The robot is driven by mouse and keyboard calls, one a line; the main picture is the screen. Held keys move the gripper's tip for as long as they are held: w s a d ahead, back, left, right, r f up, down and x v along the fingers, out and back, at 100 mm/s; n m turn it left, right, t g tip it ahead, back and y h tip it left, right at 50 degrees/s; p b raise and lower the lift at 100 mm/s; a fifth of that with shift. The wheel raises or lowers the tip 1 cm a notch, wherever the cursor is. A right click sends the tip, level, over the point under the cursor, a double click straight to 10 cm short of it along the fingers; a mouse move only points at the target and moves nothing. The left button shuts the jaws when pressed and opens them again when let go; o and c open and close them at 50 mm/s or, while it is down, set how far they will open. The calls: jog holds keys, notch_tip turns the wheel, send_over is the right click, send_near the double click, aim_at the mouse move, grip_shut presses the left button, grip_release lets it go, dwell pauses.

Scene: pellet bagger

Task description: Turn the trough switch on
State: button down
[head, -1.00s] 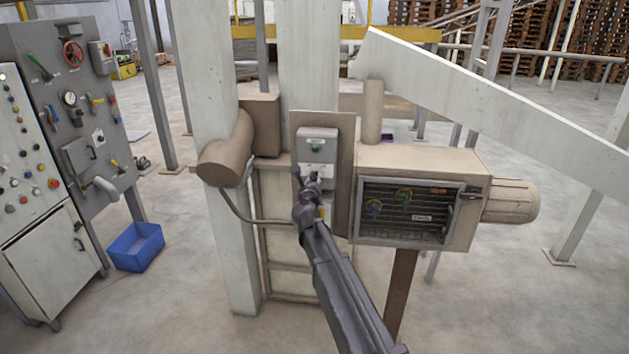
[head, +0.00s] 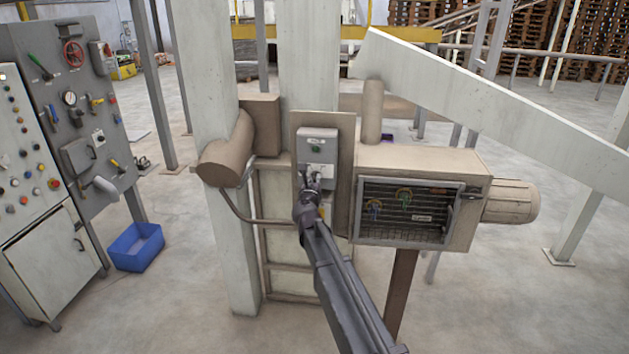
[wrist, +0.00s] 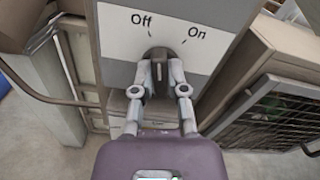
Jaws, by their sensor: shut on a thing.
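The trough switch is a dark rotary knob (wrist: 158,68) on a white label plate (wrist: 120,45) marked "Off" on the left and "On" on the right. My gripper (wrist: 162,80) is shut on the knob, one finger on each side. The knob's grip stands about upright in the wrist view, nearer the "Off" mark than the "On" mark. My gripper (head: 315,184) covers the knob there.
A brown box with a mesh front (head: 405,215) and a motor (head: 510,201) stand right of the switch. A brown cylinder (head: 226,160) and a pipe are on the left. A control cabinet (head: 75,120) and a blue bin (head: 137,246) stand farther left.

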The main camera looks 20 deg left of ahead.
jog(key=m, duration=0.4)
jog(key=shift+w, duration=0.1)
jog(key=m, duration=0.5)
jog(key=shift+d, duration=0.1)
jog(key=shift+w, duration=0.1)
jog(key=c, duration=0.7)
grip_release()
jog(key=shift+o, duration=0.2)
jog(key=shift+s, duration=0.2)
jog(key=v, duration=1.1)
jog(key=shift+s+d, duration=0.2)
jog(key=shift+s, duration=0.15)
